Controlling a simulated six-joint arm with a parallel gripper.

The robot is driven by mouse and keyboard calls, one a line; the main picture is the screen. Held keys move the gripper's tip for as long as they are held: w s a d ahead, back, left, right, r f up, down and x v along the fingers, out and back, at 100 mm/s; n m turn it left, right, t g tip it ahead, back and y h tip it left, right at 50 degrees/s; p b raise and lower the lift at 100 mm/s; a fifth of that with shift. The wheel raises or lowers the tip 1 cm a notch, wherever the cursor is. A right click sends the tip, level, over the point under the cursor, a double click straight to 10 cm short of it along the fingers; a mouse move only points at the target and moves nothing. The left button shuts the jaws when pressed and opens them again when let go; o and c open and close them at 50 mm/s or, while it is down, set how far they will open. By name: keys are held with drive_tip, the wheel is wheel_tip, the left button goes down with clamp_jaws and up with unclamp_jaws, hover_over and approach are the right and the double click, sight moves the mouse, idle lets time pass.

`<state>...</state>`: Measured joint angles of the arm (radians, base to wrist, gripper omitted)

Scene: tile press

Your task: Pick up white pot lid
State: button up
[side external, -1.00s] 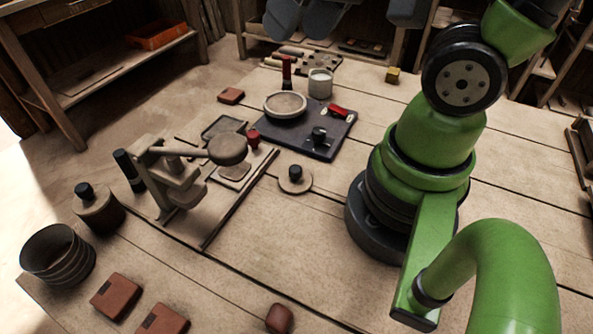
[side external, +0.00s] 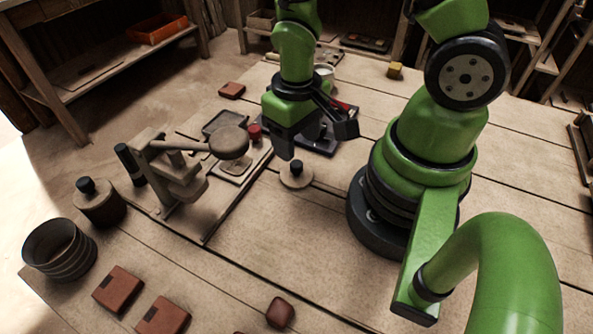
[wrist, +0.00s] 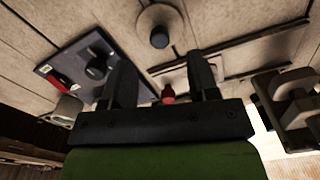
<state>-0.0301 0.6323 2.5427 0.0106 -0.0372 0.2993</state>
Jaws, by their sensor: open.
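The pot lid (side external: 297,181) is a pale round disc with a dark knob, lying flat on the wooden table just right of the tile press. It also shows at the top middle of the wrist view (wrist: 150,17), beyond my fingertips. My gripper (side external: 317,141) points down with its fingers apart and nothing between them. It is above and slightly behind the lid, not touching it. In the wrist view, my gripper (wrist: 163,66) has its two dark fingers on either side of a gap.
The tile press (side external: 178,178) with its long lever stands left of the lid. A dark board (side external: 322,146) holding small items lies behind my gripper, partly hidden. A red knob (side external: 254,133) stands near the press. The table in front of the lid is clear.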

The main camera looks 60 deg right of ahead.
sight(296, 163)
drive_tip(key=shift+w+f, duration=0.1)
drive_tip(key=shift+f, duration=3.2)
drive_tip(key=c, duration=1)
